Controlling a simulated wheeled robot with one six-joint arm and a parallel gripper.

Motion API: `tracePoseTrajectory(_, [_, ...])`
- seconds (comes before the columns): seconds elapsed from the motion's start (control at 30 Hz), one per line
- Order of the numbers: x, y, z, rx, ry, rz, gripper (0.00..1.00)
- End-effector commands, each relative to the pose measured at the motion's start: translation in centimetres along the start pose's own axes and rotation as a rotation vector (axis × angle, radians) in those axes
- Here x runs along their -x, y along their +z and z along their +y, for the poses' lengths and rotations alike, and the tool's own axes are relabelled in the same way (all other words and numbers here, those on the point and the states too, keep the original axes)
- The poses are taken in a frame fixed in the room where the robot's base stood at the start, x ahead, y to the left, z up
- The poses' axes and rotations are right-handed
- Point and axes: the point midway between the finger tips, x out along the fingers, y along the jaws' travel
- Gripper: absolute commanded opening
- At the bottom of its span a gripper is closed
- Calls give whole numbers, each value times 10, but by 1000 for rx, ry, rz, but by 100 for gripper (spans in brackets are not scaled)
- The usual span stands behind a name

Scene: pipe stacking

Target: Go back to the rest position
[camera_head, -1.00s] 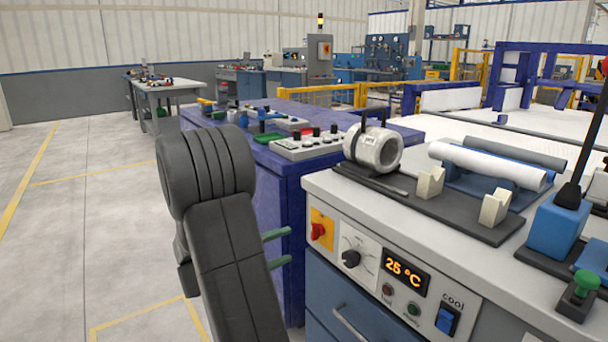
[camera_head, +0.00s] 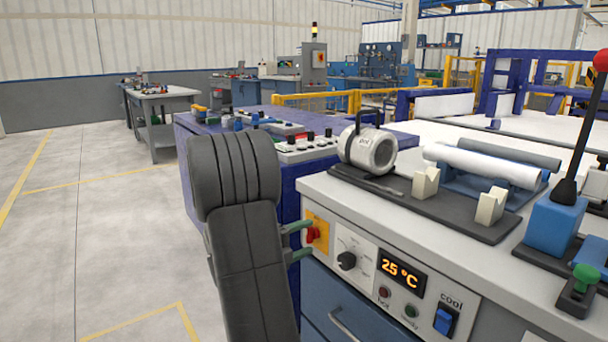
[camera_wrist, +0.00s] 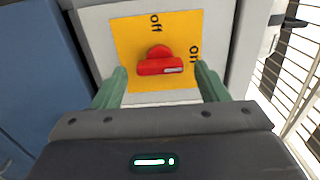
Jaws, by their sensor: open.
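My gripper (camera_wrist: 160,92) has two green fingers, spread apart with nothing between them. In the wrist view it faces a red rotary switch (camera_wrist: 160,62) on a yellow plate (camera_wrist: 128,38) marked "Off". The switch lies just beyond the fingertips and looks untouched. In the head view the green fingers (camera_head: 302,240) show beside my dark arm, near the red switch (camera_head: 315,234) on the front of the machine. I cannot tell the exact gap there.
The grey-topped machine (camera_head: 325,188) carries a dial (camera_head: 347,261), a display (camera_head: 401,273) reading 25 °C and a blue cool switch (camera_head: 445,320). On top are a white cylinder heater (camera_head: 372,150), white pipe (camera_head: 485,166) and red-knobbed lever (camera_head: 572,165). Free floor (camera_head: 100,230) lies left.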

Motion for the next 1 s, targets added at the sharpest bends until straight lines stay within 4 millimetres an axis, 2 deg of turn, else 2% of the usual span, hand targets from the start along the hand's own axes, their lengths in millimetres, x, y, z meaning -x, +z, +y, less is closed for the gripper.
tracePoseTrajectory(0.17, [14, 1, -1, -4, 1, -2, 67])
tracePoseTrajectory(0.87, [140, 0, -1, -2, 2, -3, 67])
tracePoseTrajectory(1.0, [114, -1, 3, -6, 1, 5, 67])
